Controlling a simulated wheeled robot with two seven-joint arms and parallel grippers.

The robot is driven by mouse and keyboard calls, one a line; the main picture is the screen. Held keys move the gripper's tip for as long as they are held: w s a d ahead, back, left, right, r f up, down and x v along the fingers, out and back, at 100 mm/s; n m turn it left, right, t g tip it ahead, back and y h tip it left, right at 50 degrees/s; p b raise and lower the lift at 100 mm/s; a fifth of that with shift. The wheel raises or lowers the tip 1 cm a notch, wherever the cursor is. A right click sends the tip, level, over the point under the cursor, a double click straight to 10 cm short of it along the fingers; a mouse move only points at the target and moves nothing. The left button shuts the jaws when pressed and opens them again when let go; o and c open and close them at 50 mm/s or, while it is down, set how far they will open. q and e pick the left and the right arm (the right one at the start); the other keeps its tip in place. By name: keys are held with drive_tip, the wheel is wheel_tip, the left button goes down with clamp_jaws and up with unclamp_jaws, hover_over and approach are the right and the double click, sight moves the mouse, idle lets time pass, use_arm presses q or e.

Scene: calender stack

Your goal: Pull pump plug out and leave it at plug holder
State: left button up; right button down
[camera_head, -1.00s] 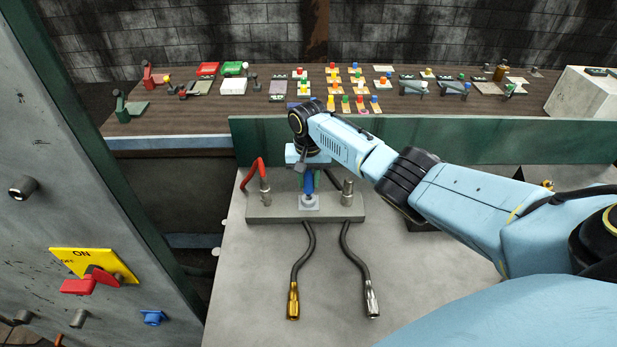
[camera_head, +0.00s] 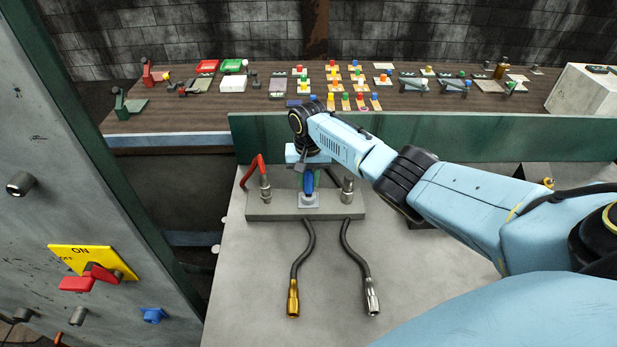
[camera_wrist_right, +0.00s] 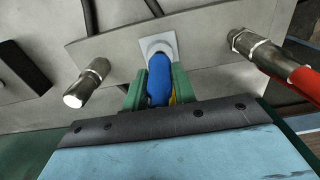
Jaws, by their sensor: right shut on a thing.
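A blue plug (camera_head: 309,182) stands at the middle of a grey block in the head view, over a pale square socket plate (camera_head: 308,201). My right gripper (camera_head: 308,172) is over it, pointing down. In the right wrist view the blue plug (camera_wrist_right: 159,80) is between the green fingers of my right gripper (camera_wrist_right: 159,90), which is shut on it. The plug's far end meets a light round collar on the square plate (camera_wrist_right: 160,47); I cannot tell how deep it sits. I cannot identify a plug holder for certain. My left gripper is not in view.
Metal connectors flank the plug: one with a red hose (camera_head: 264,182), one bare (camera_head: 347,190). Two hoses with gold (camera_head: 293,299) and silver (camera_head: 372,297) ends lie in front. A grey panel with a red switch (camera_head: 90,280) is at left. A green barrier (camera_head: 480,138) stands behind.

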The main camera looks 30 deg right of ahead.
drive_tip(key=shift+f+b, duration=0.6)
drive_tip(key=shift+f, duration=0.4)
drive_tip(key=c, duration=0.8)
unclamp_jaws()
drive_tip(key=shift+o, duration=0.2)
wheel_tip(320, 180, up, 7)
drive_tip(key=p, duration=0.8)
drive_tip(key=shift+r, duration=0.1)
